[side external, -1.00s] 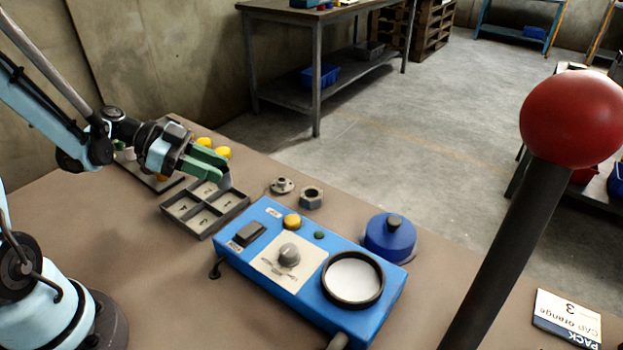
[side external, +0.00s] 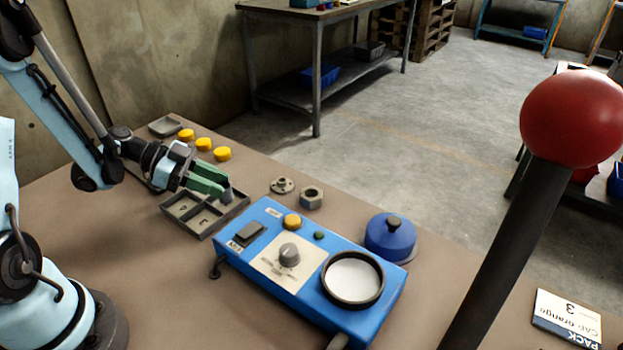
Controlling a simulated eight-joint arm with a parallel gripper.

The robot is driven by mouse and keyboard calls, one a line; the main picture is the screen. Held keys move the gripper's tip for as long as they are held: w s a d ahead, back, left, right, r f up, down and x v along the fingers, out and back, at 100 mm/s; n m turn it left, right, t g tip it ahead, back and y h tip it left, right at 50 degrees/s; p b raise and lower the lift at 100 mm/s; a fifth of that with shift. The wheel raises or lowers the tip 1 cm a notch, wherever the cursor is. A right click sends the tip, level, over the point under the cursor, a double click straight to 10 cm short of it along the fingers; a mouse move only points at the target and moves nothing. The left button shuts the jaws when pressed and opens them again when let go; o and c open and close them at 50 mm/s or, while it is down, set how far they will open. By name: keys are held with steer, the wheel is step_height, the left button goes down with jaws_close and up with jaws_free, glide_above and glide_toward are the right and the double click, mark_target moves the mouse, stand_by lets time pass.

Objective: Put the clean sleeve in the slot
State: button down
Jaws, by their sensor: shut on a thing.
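My gripper (side external: 222,186) has green fingers and is shut on a small grey sleeve (side external: 227,195). Only part of the sleeve shows below and beyond the fingertips. It is upright or nearly so, at the far right compartment of a grey divided tray (side external: 197,234). The tray has several square compartments with marked floors; the near ones look empty. The fingers hide part of the tray's far side. I cannot tell whether the sleeve touches the compartment floor.
A blue machine (side external: 258,283) with a knob and a black ring stands right of the tray. A grey flanged part (side external: 282,185), a hex nut (side external: 311,197) and a blue lidded drum (side external: 390,237) lie behind it. Yellow caps (side external: 203,144) sit behind my gripper. The near left bench is clear.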

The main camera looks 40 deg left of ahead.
steer(key=shift+f, duration=0.25)
steer(key=shift+f, duration=0.3)
steer(key=c, duration=0.8)
jaws_free()
steer(key=shift+r, duration=0.1)
